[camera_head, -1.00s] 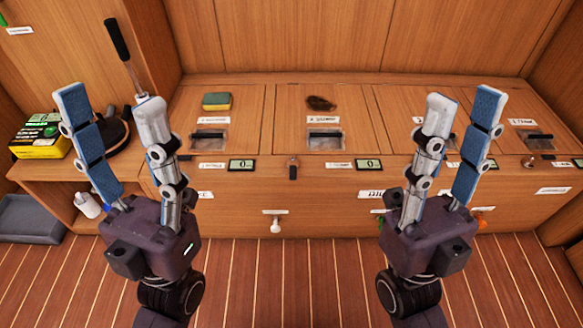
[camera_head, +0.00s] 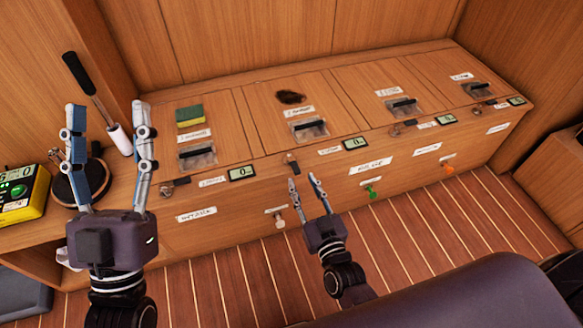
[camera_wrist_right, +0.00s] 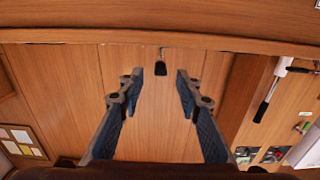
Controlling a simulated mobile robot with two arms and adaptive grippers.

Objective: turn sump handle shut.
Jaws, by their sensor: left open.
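A white handle (camera_head: 280,222), a green handle (camera_head: 371,192) and an orange handle (camera_head: 449,170) stick out from the locker front in the head view. The labels are too small to tell which is the sump handle. My right gripper (camera_head: 304,180) is open in front of the locker, just right of and above the white handle, apart from it. In the right wrist view my right gripper (camera_wrist_right: 160,78) is open and empty, with a small dark tab (camera_wrist_right: 161,68) beyond the gap between its fingertips. My left gripper (camera_head: 108,120) is open and empty at the left.
The locker top (camera_head: 240,120) carries a sponge (camera_head: 189,115), a dark patch (camera_head: 291,97) and several recessed latches. A black-gripped rod (camera_head: 85,85) and a yellow-black box (camera_head: 22,193) stand at the left. The striped floor (camera_head: 430,240) is clear.

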